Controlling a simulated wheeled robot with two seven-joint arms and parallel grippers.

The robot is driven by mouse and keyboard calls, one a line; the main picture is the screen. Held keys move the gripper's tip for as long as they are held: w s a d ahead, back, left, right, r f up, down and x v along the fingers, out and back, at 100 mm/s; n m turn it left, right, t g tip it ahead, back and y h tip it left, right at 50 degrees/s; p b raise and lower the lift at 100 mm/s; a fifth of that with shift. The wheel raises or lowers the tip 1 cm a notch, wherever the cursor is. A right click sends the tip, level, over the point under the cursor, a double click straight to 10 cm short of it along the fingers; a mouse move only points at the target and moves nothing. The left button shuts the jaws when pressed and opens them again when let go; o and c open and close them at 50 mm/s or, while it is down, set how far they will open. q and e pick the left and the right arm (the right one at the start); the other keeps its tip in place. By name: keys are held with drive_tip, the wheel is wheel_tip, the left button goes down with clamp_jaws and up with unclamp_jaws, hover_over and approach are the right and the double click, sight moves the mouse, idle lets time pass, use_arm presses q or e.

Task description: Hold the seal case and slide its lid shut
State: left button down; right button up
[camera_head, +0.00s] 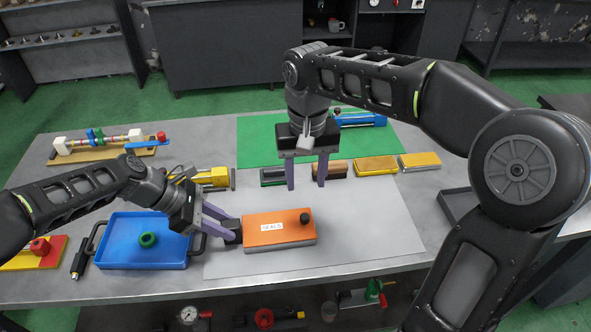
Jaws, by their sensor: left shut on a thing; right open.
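The seal case (262,244) is an orange box with a white "SEALS" label, lying on the light grey mat. A black knob (305,218) stands on its top near the right end. My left gripper (235,228) is shut on the dark part at the case's left end. I cannot tell from this view how far the lid is slid along. My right gripper (306,185) is open and empty, fingers pointing down, above and behind the case's right half.
A blue tray (120,255) with a green ring (148,239) stands left of the case. Several small blocks, among them a yellow one (375,165), line the mat's back edge near a green mat (260,130). The grey mat right of the case is clear.

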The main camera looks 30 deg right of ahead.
idle(0.4)
use_arm(q)
drive_tip(key=c, duration=1)
unclamp_jaws()
drive_tip(key=v, duration=1.2)
